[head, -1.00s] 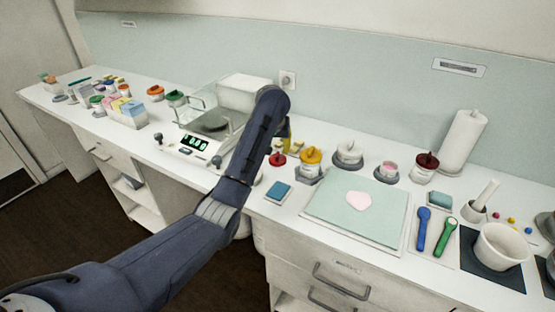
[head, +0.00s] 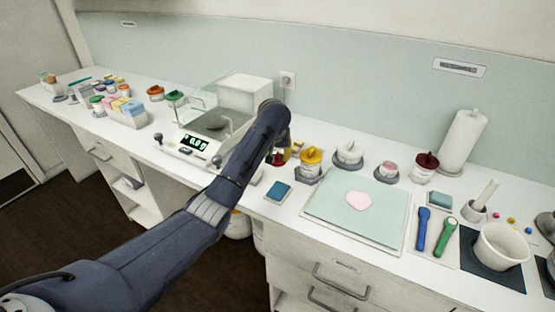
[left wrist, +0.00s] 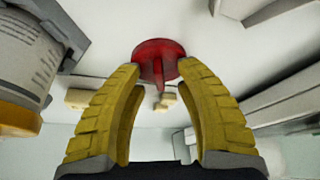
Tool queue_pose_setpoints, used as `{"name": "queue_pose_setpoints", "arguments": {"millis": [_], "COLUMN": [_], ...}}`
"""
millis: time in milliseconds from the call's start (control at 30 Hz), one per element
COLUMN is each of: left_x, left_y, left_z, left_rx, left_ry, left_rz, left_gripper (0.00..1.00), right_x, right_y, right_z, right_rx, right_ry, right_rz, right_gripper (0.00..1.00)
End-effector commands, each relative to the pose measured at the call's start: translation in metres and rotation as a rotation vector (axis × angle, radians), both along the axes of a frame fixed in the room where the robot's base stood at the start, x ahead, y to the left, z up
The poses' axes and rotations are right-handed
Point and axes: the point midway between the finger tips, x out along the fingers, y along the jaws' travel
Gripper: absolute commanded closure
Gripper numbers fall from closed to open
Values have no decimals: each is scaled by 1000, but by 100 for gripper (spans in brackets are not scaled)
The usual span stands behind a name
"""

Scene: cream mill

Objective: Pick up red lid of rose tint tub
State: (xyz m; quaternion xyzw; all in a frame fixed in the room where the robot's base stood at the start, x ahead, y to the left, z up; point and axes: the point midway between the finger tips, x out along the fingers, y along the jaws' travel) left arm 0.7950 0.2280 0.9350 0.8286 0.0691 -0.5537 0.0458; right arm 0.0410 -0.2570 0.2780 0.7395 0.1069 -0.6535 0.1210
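The red lid (head: 277,158) lies on the white counter, partly hidden by my left arm in the head view. In the left wrist view the red lid (left wrist: 172,48) is a round disc with a thin knob pointing toward me. My left gripper (head: 285,149) is over the lid; in the left wrist view its yellow fingers (left wrist: 158,72) are spread, with the knob between the tips and a gap on each side. The rose tint tub (head: 388,168) stands uncovered to the right, with pink content. My right gripper is not in view.
A tub with a yellow lid (head: 311,158) stands close to the right of my gripper. A balance (head: 196,140) is to the left.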

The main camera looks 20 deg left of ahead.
Motion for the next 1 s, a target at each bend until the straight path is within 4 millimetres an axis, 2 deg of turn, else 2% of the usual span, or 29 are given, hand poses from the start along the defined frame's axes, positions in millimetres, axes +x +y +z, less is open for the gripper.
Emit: {"name": "queue_pose_setpoints", "arguments": {"millis": [33, 367, 800, 1000], "left_x": [0, 0, 0, 0], "left_y": [0, 0, 0, -1], "left_z": [0, 0, 1, 12], "left_rx": [0, -1, -1, -1], "left_ry": [0, 0, 0, -2], "left_rz": [0, 0, 0, -1], "left_gripper": [63, 100, 100, 100], "right_x": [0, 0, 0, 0], "right_y": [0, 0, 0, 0], "right_z": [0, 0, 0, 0], "right_rx": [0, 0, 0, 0], "right_ry": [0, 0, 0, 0], "right_rz": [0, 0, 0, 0], "right_gripper": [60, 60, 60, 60]}}
